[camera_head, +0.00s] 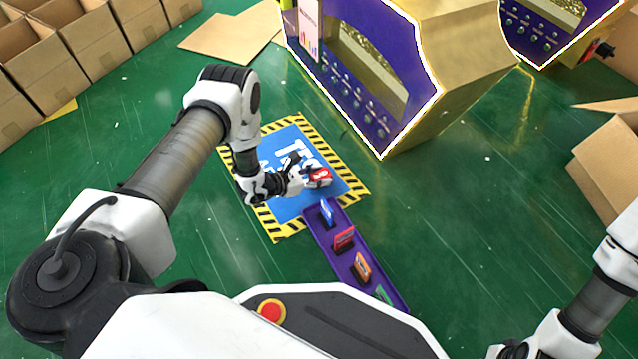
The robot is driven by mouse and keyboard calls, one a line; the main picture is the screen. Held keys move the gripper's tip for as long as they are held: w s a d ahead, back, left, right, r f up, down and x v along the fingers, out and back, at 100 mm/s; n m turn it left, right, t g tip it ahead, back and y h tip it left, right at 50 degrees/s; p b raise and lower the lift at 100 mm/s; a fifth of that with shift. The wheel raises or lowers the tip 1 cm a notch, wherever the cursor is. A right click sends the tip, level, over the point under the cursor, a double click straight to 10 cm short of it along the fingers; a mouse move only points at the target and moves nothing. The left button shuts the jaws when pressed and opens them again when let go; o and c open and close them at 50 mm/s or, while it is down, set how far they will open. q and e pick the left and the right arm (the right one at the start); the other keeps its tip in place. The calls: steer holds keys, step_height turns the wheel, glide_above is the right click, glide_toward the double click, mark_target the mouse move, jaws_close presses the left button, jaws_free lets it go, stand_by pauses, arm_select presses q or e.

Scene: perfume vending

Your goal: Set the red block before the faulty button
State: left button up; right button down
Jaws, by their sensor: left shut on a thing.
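My left gripper (309,179) is shut on a red block (320,177) with a white mark on it. It holds the block over the right part of a blue floor mat (290,205). The gold vending machine (465,75) stands beyond, up and to the right, with a purple front (375,135) and rows of small round buttons (357,92). The block is apart from the buttons. I cannot tell which button is faulty. My right arm shows at the lower right, but its gripper is outside the picture.
A purple tray (320,234) holds blue, red, orange and green blocks just below the mat. A second machine (545,35) is at top right. Cardboard boxes (90,45) line the upper left; another box (610,160) is at right. Green floor between is clear.

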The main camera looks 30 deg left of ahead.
arm_select(q)
steer(key=shift+f, duration=0.4)
steer(key=shift+c, duration=0.5)
arm_select(e)
steer(key=shift+w+f, duration=0.15)
steer(key=shift+f, duration=0.2)
arm_select(q)
steer(key=o, duration=1.2)
steer(key=shift+f, duration=0.15)
steer(key=shift+o, duration=0.2)
steer(key=shift+a+r+p, duration=0.1)
steer(key=shift+r+p, duration=0.2)
steer(key=shift+p, duration=0.05)
arm_select(e)
steer(key=shift+r, duration=0.15)
arm_select(q)
steer(key=p+v, duration=0.6)
steer(key=v, duration=0.5)
steer(key=shift+s+a, duration=0.2)
steer(key=shift+s, duration=0.15)
arm_select(e)
step_height(320, 180, up, 6)
steer(key=s, duration=0.2)
steer(key=shift+r+g, duration=0.15)
steer(key=shift+g, duration=0.15)
steer(key=shift+s, duration=0.1)
